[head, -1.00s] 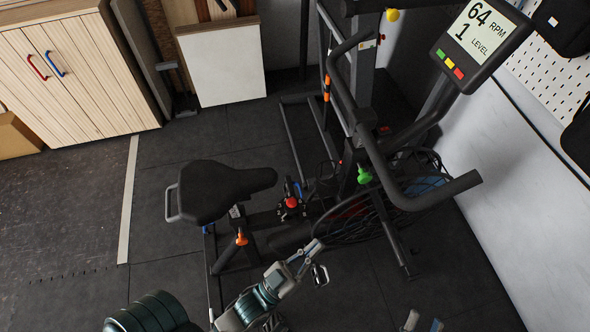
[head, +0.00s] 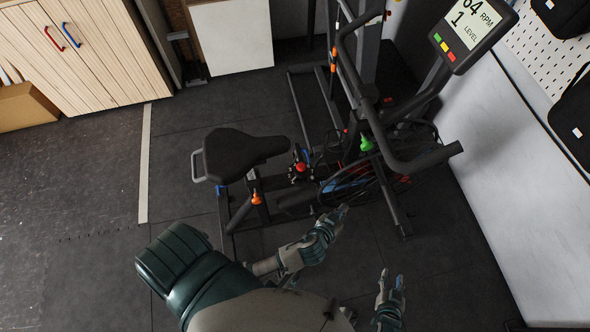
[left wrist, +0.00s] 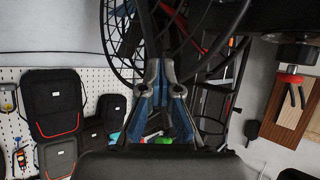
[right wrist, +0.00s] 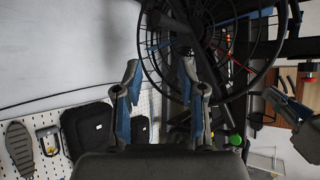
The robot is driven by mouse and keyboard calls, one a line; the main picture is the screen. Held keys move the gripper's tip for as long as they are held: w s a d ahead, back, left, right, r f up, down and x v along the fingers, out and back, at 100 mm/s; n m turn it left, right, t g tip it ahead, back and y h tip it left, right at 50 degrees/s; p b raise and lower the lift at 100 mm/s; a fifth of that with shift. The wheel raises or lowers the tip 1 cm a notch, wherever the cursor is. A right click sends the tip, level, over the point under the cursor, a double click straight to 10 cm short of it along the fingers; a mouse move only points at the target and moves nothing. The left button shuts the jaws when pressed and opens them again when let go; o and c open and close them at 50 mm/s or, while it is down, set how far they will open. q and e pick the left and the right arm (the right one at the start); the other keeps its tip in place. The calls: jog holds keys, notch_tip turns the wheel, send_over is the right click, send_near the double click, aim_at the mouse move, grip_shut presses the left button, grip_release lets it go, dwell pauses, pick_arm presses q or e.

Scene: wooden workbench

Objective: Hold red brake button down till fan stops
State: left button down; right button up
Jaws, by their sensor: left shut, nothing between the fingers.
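The exercise bike's console (head: 472,32) shows RPM, its first digit partly cut off, and level 1. A red button (head: 452,57) sits below green and yellow ones on it. A red knob (head: 300,167) is on the frame beside the seat; it may be the red knob in the left wrist view (left wrist: 290,77). The caged fan (head: 352,186) also fills the upper part of the right wrist view (right wrist: 210,50). My left gripper (head: 341,212) is shut and empty, just in front of the fan. My right gripper (head: 391,277) is open and empty, lower right; neither visibly touches a button.
The black seat (head: 243,152) is left of the fan, and the handlebar (head: 400,163) reaches over it from the right. A white wall and pegboard (head: 530,60) bound the right. A wooden cabinet (head: 85,50) stands at the back left. Dark floor at left is clear.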

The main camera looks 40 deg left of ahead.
aim_at(303, 175)
pick_arm(q)
jog(key=s+a+r+n+g+y+p, duration=0.1)
jog(key=a+r+n+y+p, duration=0.1)
jog(key=a+y, duration=0.4)
jog(key=a+r+n+g+y+p, duration=0.1)
jog(key=a+r+n+y+p, duration=0.1)
jog(key=a+r+n+y, duration=0.2)
jog(key=a+n+y, duration=0.1)
jog(key=a+n, duration=0.1)
jog(key=shift+s+r+n+g+y+p, duration=0.3)
jog(key=shift+s+y, duration=0.05)
jog(key=shift+y, duration=0.05)
pick_arm(e)
jog(key=s+d+f+g+h, duration=0.1)
jog(key=s+d+f+g, duration=0.1)
jog(key=s+f+g, duration=0.2)
jog(key=s+d+f+g+h, duration=0.1)
jog(key=s+d+f+g, duration=0.2)
jog(key=s, duration=0.8)
notch_tip(303, 175, down, 3)
jog(key=shift+r+g, duration=0.1)
jog(key=shift+g, duration=0.9)
pick_arm(q)
jog(key=shift+d, duration=0.1)
pick_arm(e)
jog(key=shift+s, duration=0.1)
pick_arm(q)
jog(key=shift+w, duration=0.1)
pick_arm(e)
jog(key=shift+d, duration=0.1)
